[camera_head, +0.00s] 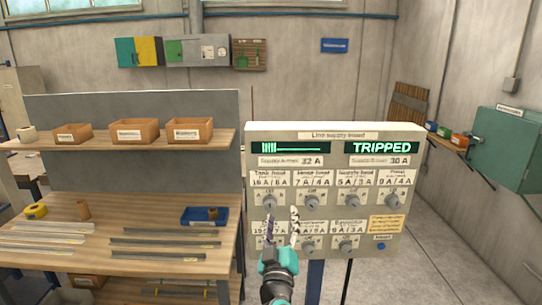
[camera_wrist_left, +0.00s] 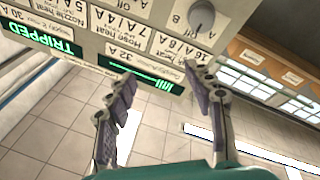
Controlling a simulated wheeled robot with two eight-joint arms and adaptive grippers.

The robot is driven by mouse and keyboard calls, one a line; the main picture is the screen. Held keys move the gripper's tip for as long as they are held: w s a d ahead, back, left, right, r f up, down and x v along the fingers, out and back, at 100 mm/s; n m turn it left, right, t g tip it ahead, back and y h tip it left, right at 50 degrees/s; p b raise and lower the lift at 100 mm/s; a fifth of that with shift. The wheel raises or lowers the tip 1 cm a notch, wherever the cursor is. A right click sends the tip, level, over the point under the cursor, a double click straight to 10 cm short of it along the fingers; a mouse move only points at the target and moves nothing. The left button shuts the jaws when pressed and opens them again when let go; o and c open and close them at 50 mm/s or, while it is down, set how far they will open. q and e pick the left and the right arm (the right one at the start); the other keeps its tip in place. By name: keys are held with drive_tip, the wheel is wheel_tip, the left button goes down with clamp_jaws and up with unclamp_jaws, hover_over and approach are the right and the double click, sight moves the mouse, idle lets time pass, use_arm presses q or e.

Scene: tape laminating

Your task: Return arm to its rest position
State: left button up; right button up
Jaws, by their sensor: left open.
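My left gripper (camera_head: 281,217) is open and empty in front of the line supply board (camera_head: 332,136). Its fingers overlap the lower left of the board and hide part of the bottom row. The board is a cream panel with rotary knobs in two rows. Its right display (camera_head: 381,148) reads TRIPPED, and labels below the displays read 32 A and 30 A. In the left wrist view the open gripper (camera_wrist_left: 159,75) has nothing between its fingers. The board appears upside down there, with one grey knob (camera_wrist_left: 201,16) close to a fingertip. My right gripper is not in view.
A wooden workbench (camera_head: 60,262) with metal strips and a blue tray (camera_head: 204,217) stands left of the board. A shelf (camera_head: 110,146) above it holds wooden bins. Clear floor (camera_head: 440,255) lies to the right, before a green cabinet (camera_head: 505,148).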

use_arm(q)
drive_tip(key=s+a+f+m+g+y, duration=0.1)
drive_tip(key=s+a+f+m+g, duration=0.1)
drive_tip(key=s+a+f+g, duration=0.5)
drive_tip(key=s+a+f+m+g, duration=0.3)
drive_tip(key=s+a+f+g, duration=0.4)
drive_tip(key=s+a+f, duration=0.6)
drive_tip(key=s+a, duration=0.1)
drive_tip(key=s, duration=0.6)
drive_tip(key=shift+s+f+y, duration=0.25)
drive_tip(key=shift+f+y, duration=0.15)
